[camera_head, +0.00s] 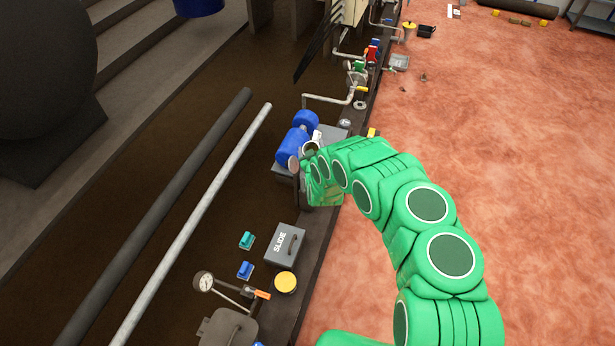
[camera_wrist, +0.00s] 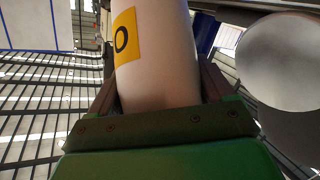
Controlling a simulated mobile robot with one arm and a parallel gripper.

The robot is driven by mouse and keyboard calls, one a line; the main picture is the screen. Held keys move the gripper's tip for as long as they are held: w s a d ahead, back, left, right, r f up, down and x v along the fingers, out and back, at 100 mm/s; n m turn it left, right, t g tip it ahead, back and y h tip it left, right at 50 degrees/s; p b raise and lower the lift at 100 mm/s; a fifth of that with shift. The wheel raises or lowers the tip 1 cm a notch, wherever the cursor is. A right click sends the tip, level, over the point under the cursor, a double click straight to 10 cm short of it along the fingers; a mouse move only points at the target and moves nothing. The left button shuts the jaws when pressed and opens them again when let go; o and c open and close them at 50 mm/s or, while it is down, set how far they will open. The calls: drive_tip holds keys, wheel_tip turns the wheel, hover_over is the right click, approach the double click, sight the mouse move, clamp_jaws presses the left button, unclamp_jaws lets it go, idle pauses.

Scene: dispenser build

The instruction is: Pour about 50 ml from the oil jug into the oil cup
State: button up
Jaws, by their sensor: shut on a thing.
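My gripper (camera_wrist: 158,88) is shut on a pale cylindrical body with a yellow label marked with a dark "O", which I take to be the oil jug (camera_wrist: 165,60). In the wrist view a finger lies on either side of it, and its ends are out of view. In the head view my gripper (camera_head: 310,178) is at the bench by a blue motor-like unit (camera_head: 291,147), and my own arm partly covers that spot. A small round rim shows just beyond the gripper; I cannot tell whether it is the jug's mouth or the oil cup. The cup is not clearly identifiable.
A grey "SLIDE" box (camera_head: 285,245), a yellow-topped round pot (camera_head: 286,282) and a pressure gauge (camera_head: 203,282) stand on the near bench. Pipes and valves (camera_head: 357,77) line the far bench. A large grey round surface (camera_wrist: 285,62) is right of the jug. The red floor (camera_head: 520,160) is open.

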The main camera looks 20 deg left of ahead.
drive_tip(key=shift+s+r+t, duration=0.1)
drive_tip(key=shift+s+t, duration=0.1)
drive_tip(key=shift+t, duration=0.1)
drive_tip(key=shift+s+f+n+t+y, duration=0.25)
drive_tip(key=shift+f+n+t, duration=0.25)
drive_tip(key=shift+t, duration=0.3)
drive_tip(key=shift+r+t+y, duration=0.3)
drive_tip(key=shift+r+y, duration=0.05)
drive_tip(key=shift+r+n, duration=0.25)
drive_tip(key=shift+n, duration=0.05)
drive_tip(key=shift+s+r+n+t+y, duration=0.3)
drive_tip(key=shift+n+t+y, duration=0.25)
drive_tip(key=shift+t, duration=0.35)
drive_tip(key=shift+s+d+r+n+t+y+b, duration=0.1)
drive_tip(key=shift+s+r+n+t+y+b, duration=0.2)
drive_tip(key=shift+s+n+t+y, duration=0.2)
idle(2.3)
